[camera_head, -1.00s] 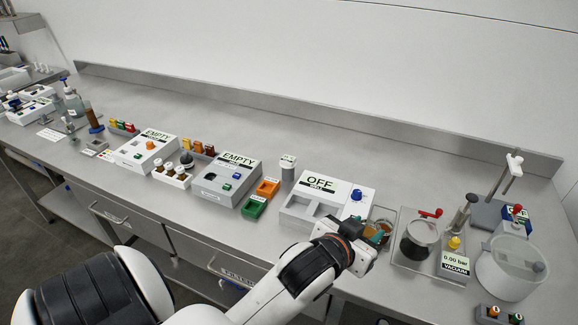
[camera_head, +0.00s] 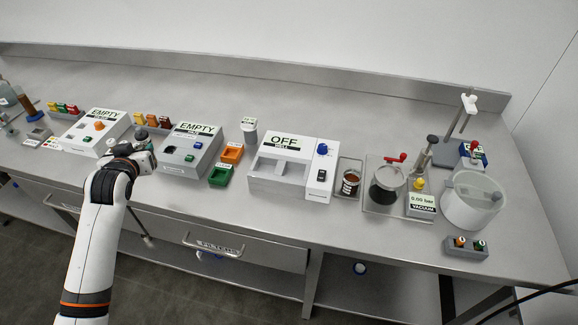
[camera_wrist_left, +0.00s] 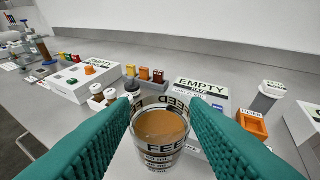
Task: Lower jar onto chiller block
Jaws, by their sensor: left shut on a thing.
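My right gripper is not in view.
Green (camera_head: 221,176) and orange (camera_head: 231,153) bins and a grey cylinder (camera_head: 249,131) stand between the EMPTY box (camera_head: 190,157) and the OFF unit.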

